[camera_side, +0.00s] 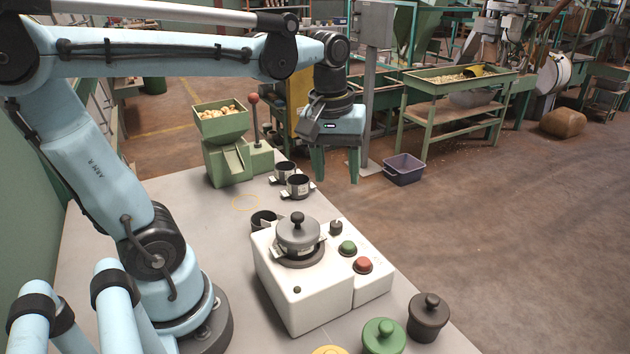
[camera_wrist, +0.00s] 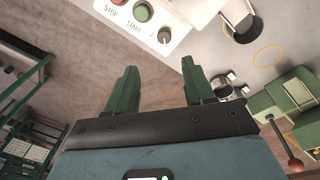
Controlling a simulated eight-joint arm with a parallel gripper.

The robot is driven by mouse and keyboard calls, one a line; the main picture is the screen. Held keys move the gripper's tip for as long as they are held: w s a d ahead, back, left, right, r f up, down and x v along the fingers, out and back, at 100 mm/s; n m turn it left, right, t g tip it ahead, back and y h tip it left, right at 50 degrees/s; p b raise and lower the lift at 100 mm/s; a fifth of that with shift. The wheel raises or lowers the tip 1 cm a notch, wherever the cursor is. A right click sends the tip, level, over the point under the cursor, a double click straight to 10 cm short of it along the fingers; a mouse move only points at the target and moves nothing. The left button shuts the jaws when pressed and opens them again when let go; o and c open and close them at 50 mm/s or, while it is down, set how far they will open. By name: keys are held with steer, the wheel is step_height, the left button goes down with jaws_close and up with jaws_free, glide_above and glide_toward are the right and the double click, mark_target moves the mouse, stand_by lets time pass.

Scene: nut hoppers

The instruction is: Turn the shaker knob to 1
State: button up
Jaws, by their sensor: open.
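The shaker is a white box (camera_side: 300,294) with a lidded grey pot (camera_side: 298,232) on top. Its small dark knob (camera_side: 336,227) sits on the control part behind the green button (camera_side: 347,248) and red button (camera_side: 363,265). In the wrist view the knob (camera_wrist: 164,37) shows near the top middle, with a light pointer mark; the number it points to is too small to read. My gripper (camera_side: 336,176) is open and empty, in the air above and behind the knob, apart from it. In the wrist view its green fingers (camera_wrist: 159,68) are spread.
Small metal cups (camera_side: 297,187) stand behind the shaker. A green hopper (camera_side: 222,123) with nuts and a red-knobbed lever (camera_side: 253,99) stand at the back left. The air around my gripper is free.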

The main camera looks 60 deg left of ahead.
mark_target(336, 224)
steer(key=shift+n+g, duration=0.4)
steer(key=shift+n, duration=0.3)
steer(key=shift+w+a+f, duration=0.1)
steer(key=shift+w+f, duration=0.05)
steer(key=shift+f, duration=2.75)
steer(key=shift+w+a+f, duration=0.1)
steer(key=shift+w+f, duration=0.05)
steer(key=shift+f, duration=2.7)
jaws_close()
